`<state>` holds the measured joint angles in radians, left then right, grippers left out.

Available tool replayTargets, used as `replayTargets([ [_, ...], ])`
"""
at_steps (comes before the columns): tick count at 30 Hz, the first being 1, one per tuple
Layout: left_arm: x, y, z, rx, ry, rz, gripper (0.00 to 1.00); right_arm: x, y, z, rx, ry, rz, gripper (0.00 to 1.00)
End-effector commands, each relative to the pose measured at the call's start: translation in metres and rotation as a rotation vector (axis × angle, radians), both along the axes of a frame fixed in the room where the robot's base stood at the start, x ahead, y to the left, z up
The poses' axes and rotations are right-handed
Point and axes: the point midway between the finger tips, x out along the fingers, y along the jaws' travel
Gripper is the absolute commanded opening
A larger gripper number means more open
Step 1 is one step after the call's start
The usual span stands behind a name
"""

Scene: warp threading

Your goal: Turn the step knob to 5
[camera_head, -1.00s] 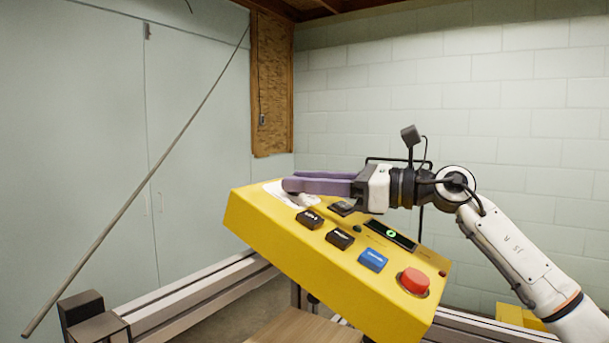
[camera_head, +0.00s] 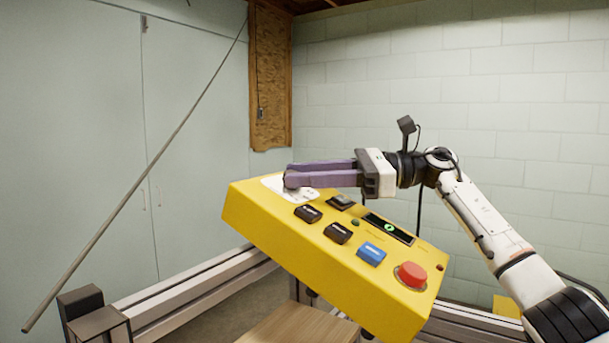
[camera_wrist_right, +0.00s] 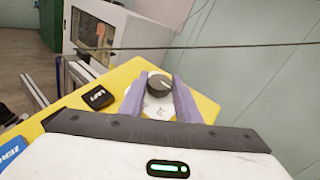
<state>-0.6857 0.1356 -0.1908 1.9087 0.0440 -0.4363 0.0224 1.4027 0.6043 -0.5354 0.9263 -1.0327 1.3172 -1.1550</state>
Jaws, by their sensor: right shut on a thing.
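The step knob (camera_wrist_right: 159,84) is dark and round with a pale pointer line, on a white dial plate at the far left end of the yellow control box (camera_head: 270,232). My right gripper (camera_wrist_right: 158,92) has its two purple fingers shut on the knob, one on each side, in the wrist view. In the head view my right gripper (camera_head: 288,178) reaches in from the right over the dial plate (camera_head: 308,201), and its fingers hide the knob. The dial's marks are too small to read. The display (camera_head: 389,228) shows a small green figure that I cannot read surely. My left gripper is not in view.
Two black buttons (camera_head: 338,233), a blue button (camera_head: 372,254) and a red mushroom button (camera_head: 411,275) stand up from the box face. A thin rod (camera_head: 140,190) slants across the left. Metal rails (camera_head: 190,290) run below the box.

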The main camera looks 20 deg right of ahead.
Motion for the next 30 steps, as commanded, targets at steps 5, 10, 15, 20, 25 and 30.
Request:
replayTargets([
  [5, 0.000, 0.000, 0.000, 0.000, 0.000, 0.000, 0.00, 0.000, 0.000, -0.001, -0.002, 0.000, 0.001, 0.07],
  [10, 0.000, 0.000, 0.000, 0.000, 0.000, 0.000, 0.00, 0.000, 0.000, -0.001, -0.003, 0.001, 0.000, 0.47],
  [15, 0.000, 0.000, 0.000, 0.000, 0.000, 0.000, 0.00, 0.000, 0.000, -0.001, -0.002, 0.001, 0.000, 0.48],
  [20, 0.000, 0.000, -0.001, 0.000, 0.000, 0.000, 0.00, 0.000, -0.001, -0.001, -0.002, 0.001, 0.000, 0.48],
  [25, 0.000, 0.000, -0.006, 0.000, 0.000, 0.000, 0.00, -0.006, -0.020, 0.000, 0.000, 0.000, -0.004, 0.48],
  [30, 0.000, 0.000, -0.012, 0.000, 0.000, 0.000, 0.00, -0.019, -0.052, 0.001, 0.000, 0.000, -0.005, 0.48],
])
